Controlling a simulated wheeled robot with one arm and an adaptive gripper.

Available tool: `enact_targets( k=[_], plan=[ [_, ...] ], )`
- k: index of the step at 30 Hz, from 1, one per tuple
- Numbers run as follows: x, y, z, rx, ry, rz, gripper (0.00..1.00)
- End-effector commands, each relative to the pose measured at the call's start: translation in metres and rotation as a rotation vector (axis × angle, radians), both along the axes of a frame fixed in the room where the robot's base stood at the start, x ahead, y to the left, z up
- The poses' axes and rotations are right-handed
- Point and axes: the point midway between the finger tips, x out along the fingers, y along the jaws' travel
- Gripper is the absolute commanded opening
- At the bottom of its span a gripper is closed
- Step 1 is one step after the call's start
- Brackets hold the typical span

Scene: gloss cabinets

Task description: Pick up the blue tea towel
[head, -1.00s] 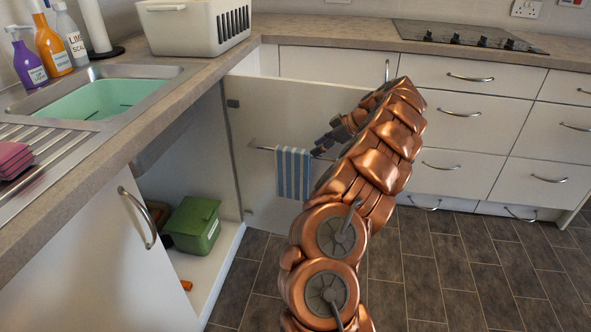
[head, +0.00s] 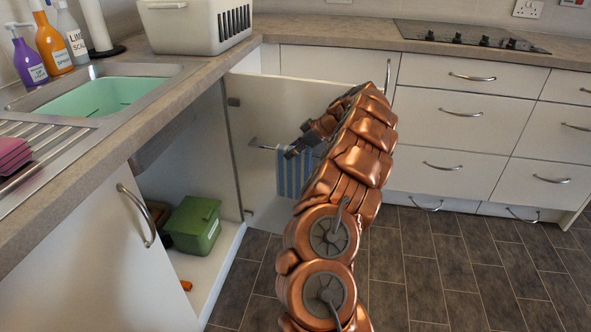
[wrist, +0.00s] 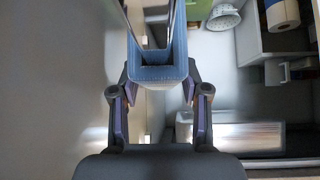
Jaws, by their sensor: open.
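The blue tea towel (head: 291,178), striped blue and white, hangs over a metal rail (head: 262,147) on the inner face of the open cabinet door (head: 262,100). My gripper (head: 297,150) is at the upper part of the towel, and my arm hides the towel's right side. In the wrist view the towel (wrist: 160,74) is a folded blue band lying between or just beyond the fingertips. My gripper (wrist: 160,88) is open there, one finger on each side of it. I cannot tell whether either finger touches the cloth.
A green box (head: 193,226) stands inside the open cabinet. The sink (head: 95,98), spray bottles (head: 53,45) and a white crate (head: 197,25) are on the worktop. Drawers (head: 455,125) line the back right. The dark tiled floor (head: 430,260) is clear at right.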

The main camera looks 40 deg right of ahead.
Motion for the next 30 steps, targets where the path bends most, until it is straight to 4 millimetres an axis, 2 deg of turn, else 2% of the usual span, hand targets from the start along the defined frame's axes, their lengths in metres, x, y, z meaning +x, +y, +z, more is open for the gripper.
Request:
enact_targets(
  k=[7,20,30],
  plan=[
    [0.0007,0.0000,-0.0006,-0.001,0.000,-0.001,0.44],
    [0.0003,0.0000,-0.0007,-0.001,0.000,-0.001,0.00],
    [0.0003,0.0000,-0.0004,0.000,0.000,0.000,0.00]
  ],
)
